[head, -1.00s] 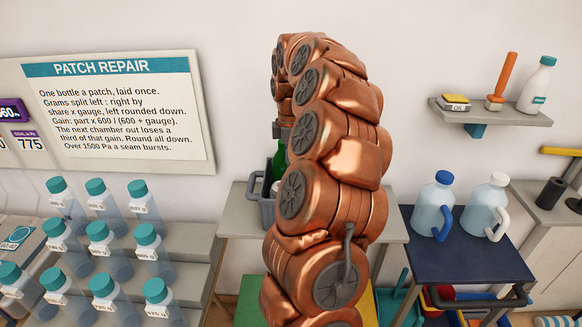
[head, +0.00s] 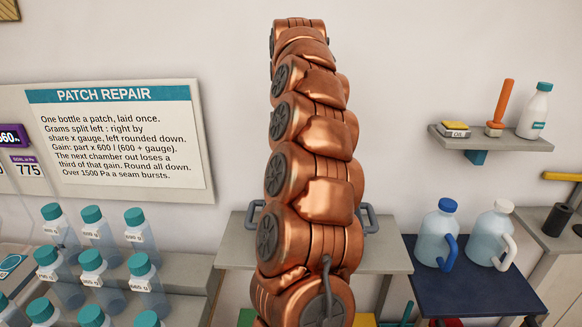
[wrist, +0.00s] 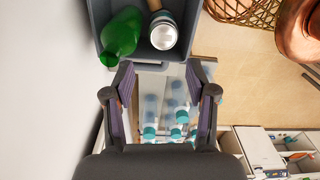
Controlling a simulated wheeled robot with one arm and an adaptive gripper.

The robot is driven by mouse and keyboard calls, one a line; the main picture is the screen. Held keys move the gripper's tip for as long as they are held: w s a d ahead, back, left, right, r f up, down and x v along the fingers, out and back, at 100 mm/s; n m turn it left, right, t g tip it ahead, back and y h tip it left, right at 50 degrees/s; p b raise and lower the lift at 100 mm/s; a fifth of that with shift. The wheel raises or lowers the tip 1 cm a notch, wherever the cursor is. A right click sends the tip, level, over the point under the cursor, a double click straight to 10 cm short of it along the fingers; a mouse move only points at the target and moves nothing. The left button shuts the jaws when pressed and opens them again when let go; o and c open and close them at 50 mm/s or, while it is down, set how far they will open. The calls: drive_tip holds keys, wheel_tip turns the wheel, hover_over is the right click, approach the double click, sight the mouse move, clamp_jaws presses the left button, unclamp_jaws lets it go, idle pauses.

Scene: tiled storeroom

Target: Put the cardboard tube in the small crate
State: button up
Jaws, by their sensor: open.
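A blue-grey crate (wrist: 95,22) is at the top of the wrist view. It holds a green bottle (wrist: 121,33) and a silver-topped can (wrist: 163,36). A tan piece (wrist: 154,4) shows at the top edge beside the can; I cannot tell whether it is the cardboard tube. My gripper (wrist: 160,70) is open and empty, its fingertips just below the crate's near wall in the picture. In the head view my arm hides most of a crate, leaving its grey handles (head: 371,218) visible on both sides. The gripper is out of the head view.
The crate's grey table (head: 393,257) stands against the wall. Teal-capped bottles (head: 92,262) fill the left rack. A dark blue table (head: 470,290) with two jugs (head: 437,235) is right. A wicker basket (wrist: 236,10) is at the wrist view's upper right.

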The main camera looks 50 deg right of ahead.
drive_tip(key=shift+r, duration=0.55)
drive_tip(key=s+a+f+m, duration=0.1)
drive_tip(key=a, duration=1.1)
drive_tip(key=s+a+f+m, duration=0.1)
drive_tip(key=s+a+f, duration=0.1)
drive_tip(key=a, duration=0.9)
drive_tip(key=s+a+f+m, duration=0.2)
drive_tip(key=s+a+f, duration=0.2)
drive_tip(key=s, duration=0.3)
drive_tip(key=s+a+f+m+g, duration=0.1)
drive_tip(key=s+a+f+m, duration=0.2)
drive_tip(key=s, duration=0.3)
drive_tip(key=s+a+f+m, duration=0.2)
drive_tip(key=s+a+f, duration=0.3)
drive_tip(key=s+a, duration=0.1)
drive_tip(key=shift+s+f+g, duration=0.3)
drive_tip(key=shift+s+f, duration=0.1)
drive_tip(key=shift+s, duration=0.45)
